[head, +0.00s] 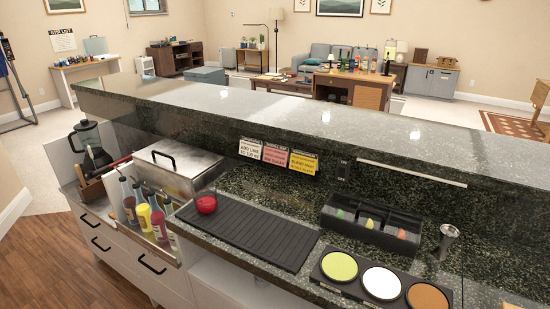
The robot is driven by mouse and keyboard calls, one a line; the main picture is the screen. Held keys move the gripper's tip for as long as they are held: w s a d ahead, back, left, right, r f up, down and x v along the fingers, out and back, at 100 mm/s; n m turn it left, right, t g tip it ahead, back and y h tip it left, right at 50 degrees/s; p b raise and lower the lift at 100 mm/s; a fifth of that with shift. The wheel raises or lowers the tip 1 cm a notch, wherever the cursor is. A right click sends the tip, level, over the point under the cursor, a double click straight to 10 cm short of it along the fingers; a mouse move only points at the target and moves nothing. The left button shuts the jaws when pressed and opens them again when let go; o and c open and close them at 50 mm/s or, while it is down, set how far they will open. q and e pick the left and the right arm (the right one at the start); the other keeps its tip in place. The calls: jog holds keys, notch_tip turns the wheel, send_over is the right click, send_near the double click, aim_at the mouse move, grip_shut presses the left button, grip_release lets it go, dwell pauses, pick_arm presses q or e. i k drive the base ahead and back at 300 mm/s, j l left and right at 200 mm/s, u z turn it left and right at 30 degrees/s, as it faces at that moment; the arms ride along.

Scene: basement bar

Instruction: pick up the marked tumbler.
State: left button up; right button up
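A small red, cup-like object (206,204) stands at the left end of the black ribbed bar mat (255,243) on the lower counter. It looks like a short tumbler, but it is too small in the head view to tell whether the red is its contents or a marking. Neither of my grippers shows in the head view.
A steel lidded bin (179,167) and a rack of bottles (143,215) stand left of the mat. Right are a black garnish caddy (369,235), a steel jigger (447,241) and a tray of coloured discs (381,283). The raised granite ledge (280,115) runs behind.

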aim_at(205, 199)
jog(key=i+j+z, duration=0.1)
jog(key=j, duration=0.65)
jog(key=i+j, duration=0.25)
jog(key=j, duration=0.5)
jog(key=i+j+z, duration=0.15)
jog(key=j, duration=0.6)
jog(key=i+j+z, duration=0.1)
jog(key=j, duration=0.65)
jog(key=i+j, duration=0.1)
jog(key=j, duration=0.7)
jog(key=i+j+z, duration=0.15)
jog(key=j, duration=0.65)
jog(key=z, duration=1.4)
jog(key=l, duration=0.05)
